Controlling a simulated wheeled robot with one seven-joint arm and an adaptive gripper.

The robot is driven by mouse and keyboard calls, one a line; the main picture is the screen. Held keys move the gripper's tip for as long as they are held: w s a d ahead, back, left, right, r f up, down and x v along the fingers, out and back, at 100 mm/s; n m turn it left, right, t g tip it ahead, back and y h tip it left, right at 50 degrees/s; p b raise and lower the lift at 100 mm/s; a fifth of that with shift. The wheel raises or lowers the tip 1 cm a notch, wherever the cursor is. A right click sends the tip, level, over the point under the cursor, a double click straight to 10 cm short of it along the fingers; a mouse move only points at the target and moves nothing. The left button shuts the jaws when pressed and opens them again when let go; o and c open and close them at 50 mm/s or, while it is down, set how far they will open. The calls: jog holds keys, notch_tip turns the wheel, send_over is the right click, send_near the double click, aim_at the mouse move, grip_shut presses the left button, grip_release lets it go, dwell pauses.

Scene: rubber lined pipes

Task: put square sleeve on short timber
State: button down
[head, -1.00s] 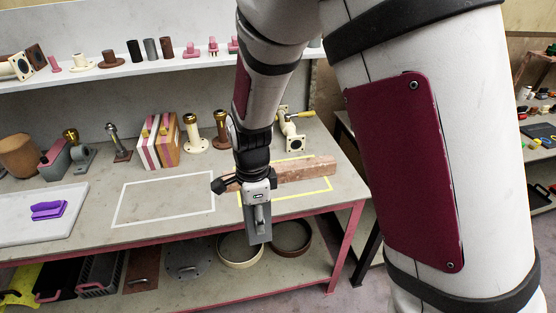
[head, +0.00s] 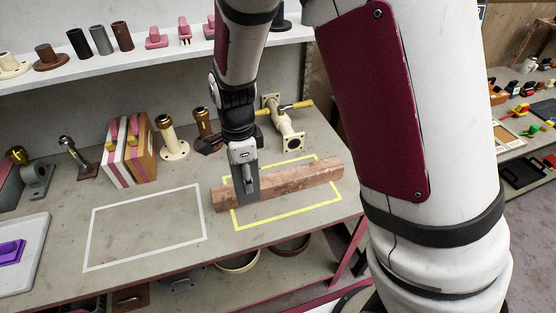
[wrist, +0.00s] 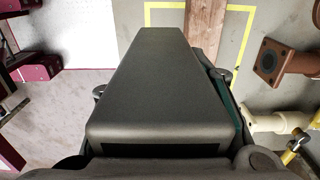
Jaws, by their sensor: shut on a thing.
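The short timber (head: 300,181) is a reddish-brown beam lying across the yellow outline on the bench. My gripper (head: 243,158) is near the timber's left end, shut on the dark grey square sleeve (head: 246,188). In the head view the sleeve overlaps the timber, and the timber's left end shows to its left. I cannot tell whether the sleeve is around the timber or in front of it. In the wrist view the sleeve (wrist: 150,90) fills the middle, with the timber (wrist: 205,28) beyond its far end.
A cream pipe with a yellow handle (head: 284,122) and flanged pipes (head: 172,140) stand behind the timber. A striped block (head: 128,152) is further left. The white outlined area (head: 147,228) is empty. A shelf (head: 150,60) with several parts runs above.

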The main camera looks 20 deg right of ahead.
jog(key=shift+w+d+f+p, duration=0.3)
jog(key=shift+w+d+f, duration=0.5)
jog(key=shift+w+d, duration=0.8)
jog(key=shift+w+d+f+p, duration=0.35)
jog(key=shift+w+d+f, duration=0.5)
jog(key=shift+d, duration=1.4)
jog(key=shift+w+d+f+p, duration=0.3)
jog(key=shift+w+d+f, duration=0.45)
jog(key=shift+w+d, duration=0.85)
jog(key=shift+s+d, duration=0.3)
jog(key=shift+s, duration=0.05)
jog(key=shift+f, duration=0.15)
jog(key=c, duration=0.9)
grip_release()
jog(key=shift+c, duration=0.2)
